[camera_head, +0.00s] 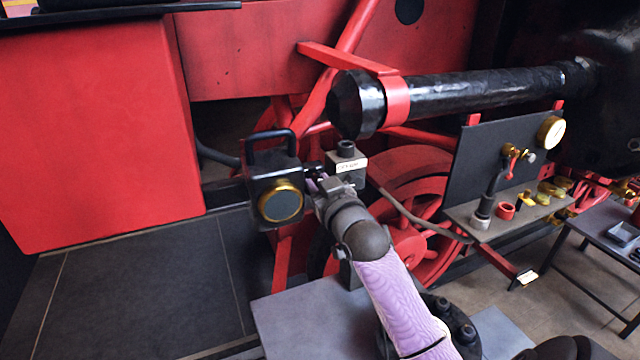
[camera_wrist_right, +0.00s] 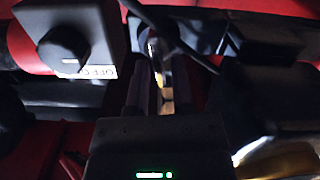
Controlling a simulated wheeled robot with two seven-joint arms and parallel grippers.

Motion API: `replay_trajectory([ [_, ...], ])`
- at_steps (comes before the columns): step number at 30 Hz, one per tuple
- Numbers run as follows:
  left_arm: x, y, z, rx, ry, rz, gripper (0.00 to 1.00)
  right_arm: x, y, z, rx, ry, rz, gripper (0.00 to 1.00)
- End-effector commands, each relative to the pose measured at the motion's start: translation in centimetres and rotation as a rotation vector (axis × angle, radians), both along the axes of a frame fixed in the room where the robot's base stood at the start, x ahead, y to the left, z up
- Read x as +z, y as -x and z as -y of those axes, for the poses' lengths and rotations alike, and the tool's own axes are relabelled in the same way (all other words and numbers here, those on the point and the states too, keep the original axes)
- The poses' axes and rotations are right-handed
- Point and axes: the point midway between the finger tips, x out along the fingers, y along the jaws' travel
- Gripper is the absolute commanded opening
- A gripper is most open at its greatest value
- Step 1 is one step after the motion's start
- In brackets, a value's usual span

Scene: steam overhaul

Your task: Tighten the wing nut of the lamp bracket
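The black lamp (camera_head: 262,187) with a brass-ringed round lens stands upright left of centre in the head view, its handle on top. My right gripper (camera_head: 316,184) is at the lamp's right side, close to its bracket. In the right wrist view the two dark fingers (camera_wrist_right: 167,95) have a narrow gap between them, with shiny metal and brass-coloured patches showing in and beyond it. A thin dark bar crosses diagonally past the fingertips. I cannot make out the wing nut clearly or tell whether the fingers touch it. My left gripper is not in view.
A grey box with a black knob and a white label (camera_head: 352,165) stands just right of the gripper; it also shows in the wrist view (camera_wrist_right: 90,30). A black cylinder (camera_head: 480,92) runs above right. A panel with gauge and fittings (camera_head: 475,160) is further right.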

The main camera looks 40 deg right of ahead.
Motion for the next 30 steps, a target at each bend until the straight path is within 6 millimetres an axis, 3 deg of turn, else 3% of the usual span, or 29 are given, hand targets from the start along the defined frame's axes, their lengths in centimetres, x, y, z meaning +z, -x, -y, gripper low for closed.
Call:
replay_trajectory([
  [2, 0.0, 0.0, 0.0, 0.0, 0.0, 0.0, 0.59, 0.0, 0.0, 0.0, 0.0, 0.0, -0.001, 0.0],
  [14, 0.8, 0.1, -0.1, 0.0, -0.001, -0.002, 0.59, -0.1, 0.0, 0.1, -0.002, -0.078, 0.02, 0.0],
  [16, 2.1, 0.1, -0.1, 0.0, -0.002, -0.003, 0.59, 0.2, 0.1, 0.2, -0.003, -0.156, 0.038, 0.0],
  [23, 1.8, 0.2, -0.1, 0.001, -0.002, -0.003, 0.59, -0.5, 0.1, 0.2, -0.002, -0.179, 0.042, 0.0],
  [24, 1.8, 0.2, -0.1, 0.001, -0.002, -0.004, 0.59, -0.5, 0.1, 0.2, -0.002, -0.179, 0.041, 0.16],
  [27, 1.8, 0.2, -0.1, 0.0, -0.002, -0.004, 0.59, -0.6, 0.1, 0.2, -0.003, -0.18, 0.039, 0.37],
  [29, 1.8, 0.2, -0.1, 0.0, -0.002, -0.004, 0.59, -0.5, 0.1, 0.2, -0.002, -0.178, 0.042, 0.47],
  [30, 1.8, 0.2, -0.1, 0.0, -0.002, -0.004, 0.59, -0.4, 0.1, 0.2, -0.002, -0.177, 0.043, 0.47],
])
